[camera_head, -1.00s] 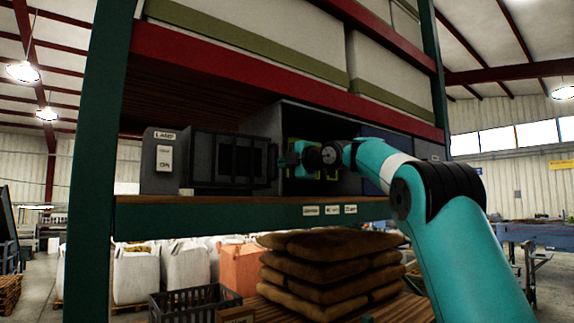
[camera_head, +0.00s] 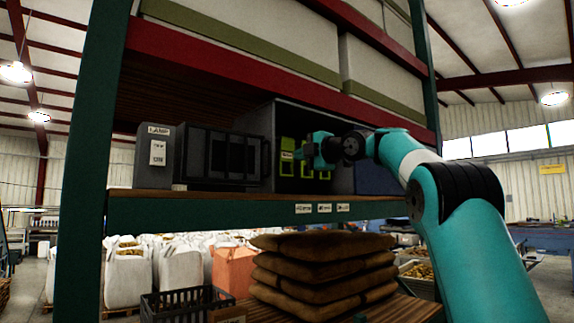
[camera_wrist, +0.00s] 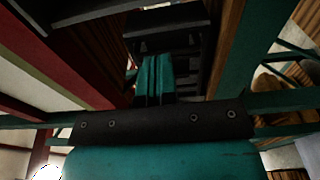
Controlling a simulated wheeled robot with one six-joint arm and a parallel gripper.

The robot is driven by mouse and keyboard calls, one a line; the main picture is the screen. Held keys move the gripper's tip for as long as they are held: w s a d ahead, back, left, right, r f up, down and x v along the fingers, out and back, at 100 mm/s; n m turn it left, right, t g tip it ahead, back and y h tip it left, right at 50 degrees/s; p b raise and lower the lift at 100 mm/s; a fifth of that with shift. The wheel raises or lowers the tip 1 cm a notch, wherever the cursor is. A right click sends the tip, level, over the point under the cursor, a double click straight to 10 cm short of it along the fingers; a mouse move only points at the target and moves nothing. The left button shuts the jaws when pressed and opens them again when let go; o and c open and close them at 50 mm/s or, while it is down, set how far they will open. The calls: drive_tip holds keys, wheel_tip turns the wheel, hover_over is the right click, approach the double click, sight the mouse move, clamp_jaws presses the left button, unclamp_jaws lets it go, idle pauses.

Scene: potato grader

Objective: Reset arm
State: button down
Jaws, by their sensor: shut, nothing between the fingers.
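My teal arm reaches in from the right in the head view. My gripper (camera_head: 302,152) is in front of the open dark grey box on the shelf, beside the green-framed items (camera_head: 287,160) inside it. In the wrist view my gripper (camera_wrist: 153,100) shows as teal fingers pressed together with nothing between them. The dark barred front of a unit lies beyond the fingertips in that view.
A grey case labelled LAMP (camera_head: 157,155) and a dark barred door (camera_head: 225,157) stand left on the shelf (camera_head: 240,209). A red beam (camera_head: 240,75) runs above. Stacked brown sacks (camera_head: 320,268) and a black crate (camera_head: 185,303) lie below.

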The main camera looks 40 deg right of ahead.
drive_tip(key=s+d, duration=0.3)
drive_tip(key=d, duration=0.3)
drive_tip(key=shift+f, duration=0.2)
drive_tip(key=w+a+f+m+g+y+b, duration=0.1)
drive_tip(key=w+a+f+m+g+y, duration=0.15)
drive_tip(key=a+f, duration=0.6)
drive_tip(key=s+a+f+m+g+b, duration=0.1)
drive_tip(key=s+a+f+m+g, duration=0.2)
drive_tip(key=a+f, duration=0.65)
drive_tip(key=s+a+f+m+g+b, duration=0.1)
drive_tip(key=s+a+f+m+g, duration=0.35)
drive_tip(key=a, duration=0.75)
drive_tip(key=s+a+f+g+b, duration=0.1)
drive_tip(key=s+a+f+g, duration=0.1)
drive_tip(key=s+a+f, duration=0.35)
drive_tip(key=s+a+f+g+b, duration=0.1)
drive_tip(key=s+a+f, duration=0.2)
drive_tip(key=s+f, duration=0.4)
drive_tip(key=s+a+f+m+g, duration=0.1)
drive_tip(key=s+f+g, duration=0.1)
drive_tip(key=s+f, duration=0.4)
drive_tip(key=s+a+f+m+g+b, duration=0.1)
drive_tip(key=s+f+g, duration=0.1)
drive_tip(key=s+f, duration=0.5)
drive_tip(key=s+h, duration=0.1)
drive_tip(key=s, duration=0.2)
drive_tip(key=shift+s+m+g, duration=0.15)
drive_tip(key=shift+m+g, duration=0.15)
drive_tip(key=shift+g, duration=0.1)
